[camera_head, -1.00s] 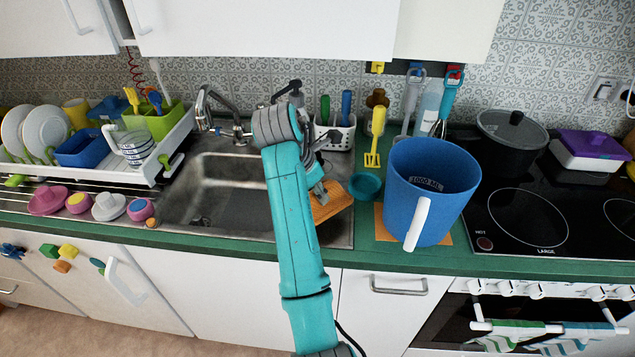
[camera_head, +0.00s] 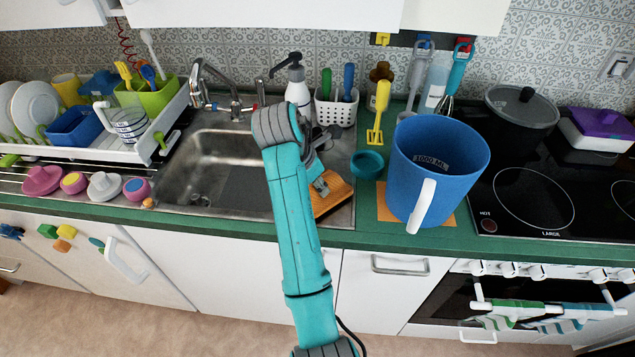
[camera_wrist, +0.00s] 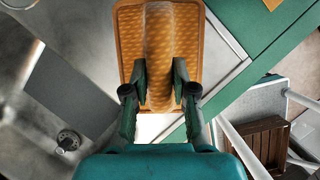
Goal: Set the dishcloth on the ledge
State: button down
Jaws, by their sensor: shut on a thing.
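The dishcloth is an orange-brown waffle-textured cloth (camera_wrist: 129,34) in the wrist view, with a raised fold down its middle. My gripper (camera_wrist: 160,92) is shut on that fold, one finger on each side. In the head view the cloth (camera_head: 337,194) shows at the right end of the sink, partly hidden by my arm and gripper (camera_head: 320,186). I cannot tell whether it touches the surface below. The green counter edge (camera_head: 240,229) runs in front of the sink; no separate ledge is clearly marked out.
A large blue measuring mug (camera_head: 435,175) stands on an orange square right of the sink, near a teal bowl (camera_head: 367,164). A dish rack (camera_head: 140,153) and small cups are left. The sink basin (camera_head: 220,165) looks empty. A soap dispenser (camera_head: 297,85) stands behind.

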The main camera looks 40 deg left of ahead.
jog(key=shift+f, duration=0.6)
jog(key=c, duration=0.9)
grip_release()
jog(key=shift+o, duration=0.2)
